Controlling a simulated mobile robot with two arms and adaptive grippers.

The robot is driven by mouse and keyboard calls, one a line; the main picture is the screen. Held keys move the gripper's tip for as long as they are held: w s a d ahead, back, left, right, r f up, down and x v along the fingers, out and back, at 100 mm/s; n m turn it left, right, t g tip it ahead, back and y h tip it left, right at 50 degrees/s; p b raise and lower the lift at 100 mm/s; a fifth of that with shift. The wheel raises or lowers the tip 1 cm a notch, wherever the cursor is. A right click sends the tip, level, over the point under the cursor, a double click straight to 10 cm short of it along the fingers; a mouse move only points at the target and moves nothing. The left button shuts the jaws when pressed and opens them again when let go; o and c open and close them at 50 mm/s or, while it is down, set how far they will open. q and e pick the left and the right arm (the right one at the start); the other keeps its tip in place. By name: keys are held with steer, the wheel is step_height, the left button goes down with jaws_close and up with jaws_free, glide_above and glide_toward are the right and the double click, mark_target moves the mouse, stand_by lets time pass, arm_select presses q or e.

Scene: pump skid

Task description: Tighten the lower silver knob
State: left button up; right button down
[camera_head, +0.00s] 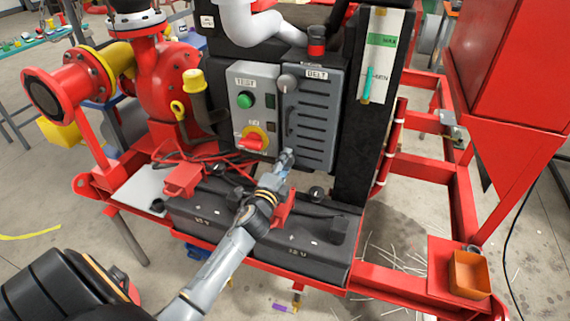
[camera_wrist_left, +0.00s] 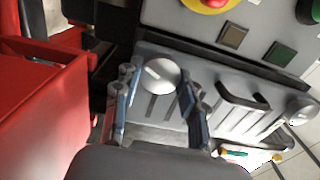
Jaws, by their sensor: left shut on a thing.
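The lower silver knob (camera_wrist_left: 160,75) is a round knob with a slot-like mark, at the lower end of the grey BELT cover (camera_head: 312,115). My left gripper (camera_wrist_left: 158,92) has a finger on each side of this knob and is shut on it. In the head view, my left gripper (camera_head: 286,159) reaches the bottom of the cover and mostly hides the knob. The upper silver knob (camera_head: 288,83) is at the cover's top; it also shows at the right of the left wrist view (camera_wrist_left: 300,108). My right gripper is not in view.
A dark handle (camera_head: 290,124) stands out between the knobs. Left of the cover are a green button (camera_head: 245,100) and a red-and-yellow switch (camera_head: 252,140). Black batteries (camera_head: 265,232) lie below my left forearm. A red frame (camera_head: 430,168) stands at the right.

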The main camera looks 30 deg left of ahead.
arm_select(q)
steer(key=shift+n, duration=2.1)
steer(key=o, duration=1.2)
steer(key=shift+c, duration=0.2)
steer(key=v, duration=1.2)
steer(key=shift+s+f, duration=0.15)
